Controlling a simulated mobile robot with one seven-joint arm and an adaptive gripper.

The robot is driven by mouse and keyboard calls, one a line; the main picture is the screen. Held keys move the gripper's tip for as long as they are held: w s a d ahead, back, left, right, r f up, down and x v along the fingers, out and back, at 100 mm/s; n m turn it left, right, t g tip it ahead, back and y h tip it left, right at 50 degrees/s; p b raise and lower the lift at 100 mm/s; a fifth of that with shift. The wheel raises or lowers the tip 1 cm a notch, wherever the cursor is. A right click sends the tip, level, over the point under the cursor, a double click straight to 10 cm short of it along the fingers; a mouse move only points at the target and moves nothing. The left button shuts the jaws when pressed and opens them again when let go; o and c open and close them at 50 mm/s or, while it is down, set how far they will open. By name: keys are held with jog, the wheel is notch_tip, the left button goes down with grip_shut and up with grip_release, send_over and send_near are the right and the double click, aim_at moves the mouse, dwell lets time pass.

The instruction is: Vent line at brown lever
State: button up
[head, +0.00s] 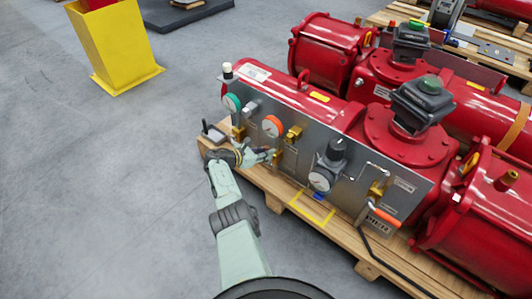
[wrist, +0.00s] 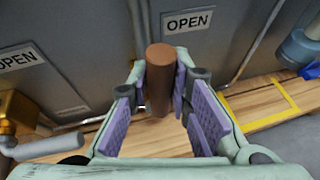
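The brown lever (wrist: 160,72) stands out from the grey panel in the middle of the wrist view, its rounded end toward the camera. My gripper (wrist: 160,88) is open, with one purple-padded finger on each side of the lever. Small gaps seem to show between lever and pads; contact near the tips is not clear. An OPEN label (wrist: 188,20) is on the panel just right of the lever. In the head view my gripper (head: 273,156) is at the lower part of the panel (head: 300,150); the brown lever is not clearly visible there.
A brass valve with a grey handle (wrist: 35,143) is left of my gripper in the wrist view. The wooden pallet (head: 288,195) is below.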

jog(key=o, duration=0.4)
jog(key=shift+o, duration=0.2)
jog(key=v, duration=1.2)
